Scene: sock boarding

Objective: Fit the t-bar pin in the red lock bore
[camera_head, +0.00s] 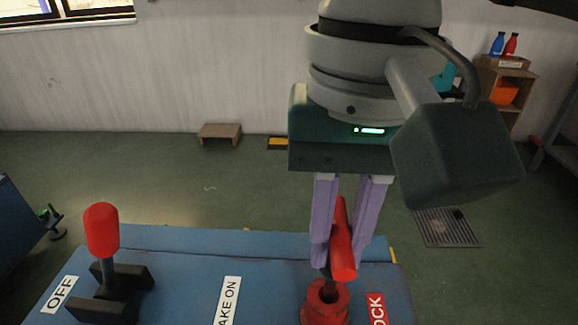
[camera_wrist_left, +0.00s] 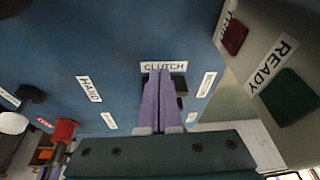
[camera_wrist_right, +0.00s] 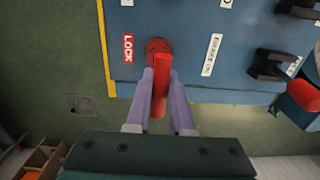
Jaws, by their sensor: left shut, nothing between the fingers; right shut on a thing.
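The t-bar pin (camera_head: 342,245) has a red crossbar handle and a dark shaft. My right gripper (camera_head: 342,250) is shut on its handle, one purple finger on each side. The red lock bore (camera_head: 325,303) is a round red collar directly below. The shaft reaches down to the collar's mouth; I cannot tell how deep its tip is. In the right wrist view the handle (camera_wrist_right: 161,85) partly covers the red collar (camera_wrist_right: 157,47) beside the LOCK label. My left gripper (camera_wrist_left: 160,98) is shut and empty, near the CLUTCH label, and does not show in the head view.
The blue panel (camera_head: 180,265) carries a red-knobbed lever (camera_head: 101,230) in a black bracket beside the OFF label (camera_head: 59,294). A white label (camera_head: 228,300) lies mid-panel, and the LOCK label (camera_head: 376,308) is right of the collar. Floor beyond the panel is mostly clear.

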